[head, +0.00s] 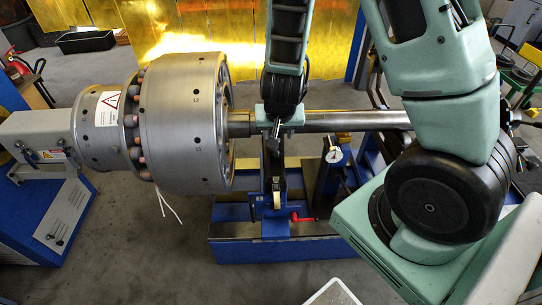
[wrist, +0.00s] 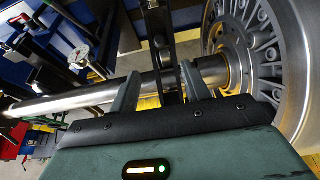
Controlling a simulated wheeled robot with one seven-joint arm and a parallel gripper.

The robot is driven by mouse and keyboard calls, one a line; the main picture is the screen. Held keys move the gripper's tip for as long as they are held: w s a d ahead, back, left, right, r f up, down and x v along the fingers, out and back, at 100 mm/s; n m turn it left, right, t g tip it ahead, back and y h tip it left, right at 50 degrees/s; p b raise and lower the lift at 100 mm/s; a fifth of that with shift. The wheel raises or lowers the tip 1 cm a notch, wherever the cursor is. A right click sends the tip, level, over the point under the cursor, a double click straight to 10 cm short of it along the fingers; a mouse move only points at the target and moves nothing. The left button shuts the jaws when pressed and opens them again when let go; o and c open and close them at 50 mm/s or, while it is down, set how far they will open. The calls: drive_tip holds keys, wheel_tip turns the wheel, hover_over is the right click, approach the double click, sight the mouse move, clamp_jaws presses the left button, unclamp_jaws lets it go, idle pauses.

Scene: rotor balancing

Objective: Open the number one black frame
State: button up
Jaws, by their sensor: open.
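A narrow black frame (head: 275,165) stands at the steel shaft, just right of the large rotor, in the head view. In the wrist view the black frame (wrist: 161,40) rises over the shaft between my fingers. My gripper (head: 279,117) is at the shaft above the frame, pointing down. In the wrist view my gripper (wrist: 159,85) is open, with one finger on each side of the black bar. I cannot tell whether the fingers touch it. No number is readable on the frame, and my arm hides its upper part in the head view.
The steel shaft (head: 355,120) runs right from the big grey rotor (head: 185,110). A blue machine base (head: 270,250) with a red handle (head: 300,217) lies below. A dial gauge (head: 334,155) stands right of the frame. Yellow curtains (head: 200,30) hang behind.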

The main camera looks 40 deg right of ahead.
sight(276, 152)
drive_tip(key=b+x, duration=0.2)
drive_tip(key=x, duration=1.2)
clamp_jaws()
